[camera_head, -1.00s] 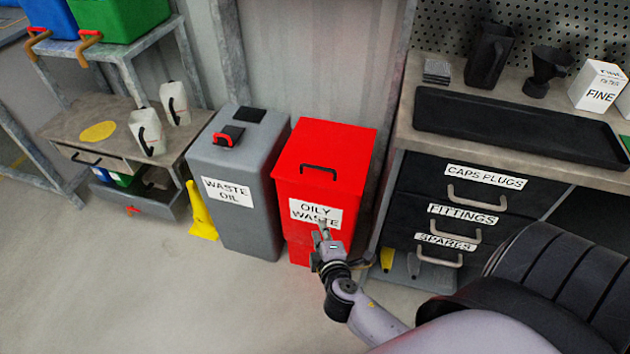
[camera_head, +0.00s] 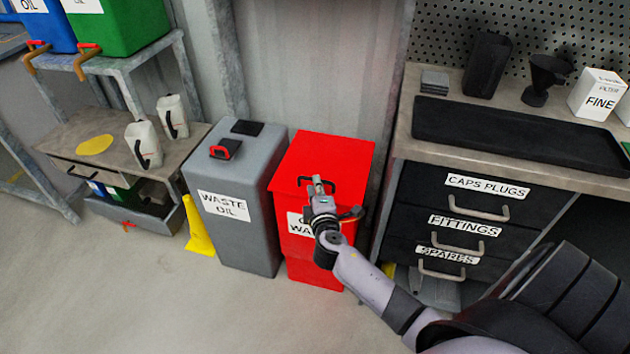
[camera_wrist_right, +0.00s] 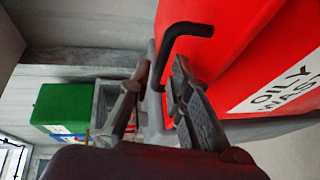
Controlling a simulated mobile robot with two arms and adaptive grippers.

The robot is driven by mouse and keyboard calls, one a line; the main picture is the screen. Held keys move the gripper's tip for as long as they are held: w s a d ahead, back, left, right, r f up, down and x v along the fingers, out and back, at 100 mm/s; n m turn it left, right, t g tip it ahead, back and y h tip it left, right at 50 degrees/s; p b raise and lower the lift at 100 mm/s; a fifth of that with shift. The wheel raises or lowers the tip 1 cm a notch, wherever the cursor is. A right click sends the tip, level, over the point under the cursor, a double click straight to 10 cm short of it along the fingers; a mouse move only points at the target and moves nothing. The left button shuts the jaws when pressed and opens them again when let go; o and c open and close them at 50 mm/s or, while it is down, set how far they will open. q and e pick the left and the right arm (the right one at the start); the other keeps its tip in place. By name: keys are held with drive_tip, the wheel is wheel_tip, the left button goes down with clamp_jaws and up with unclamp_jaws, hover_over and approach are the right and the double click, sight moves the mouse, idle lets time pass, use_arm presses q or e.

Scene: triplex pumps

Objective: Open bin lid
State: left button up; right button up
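The red oily waste bin (camera_head: 307,260) stands on the floor with its red lid (camera_head: 325,155) closed. A black handle is on the lid, mostly behind my right gripper (camera_head: 318,184) in the head view. In the right wrist view the black bent handle (camera_wrist_right: 190,30) shows beside the fingertips, with the red bin (camera_wrist_right: 235,40) on the right. My right gripper (camera_wrist_right: 160,75) is open, its two fingers apart and empty. One finger is close to the handle; I cannot tell if they touch. My left gripper is not in view.
A grey waste oil bin (camera_head: 235,240) stands just left of the red bin. A drawer cabinet (camera_head: 470,215) stands close on the right. A yellow cone-like object (camera_head: 197,228) is by the grey bin. Open floor lies in front.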

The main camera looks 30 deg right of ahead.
drive_tip(key=shift+x, duration=1.8)
drive_tip(key=shift+c, duration=0.5)
clamp_jaws()
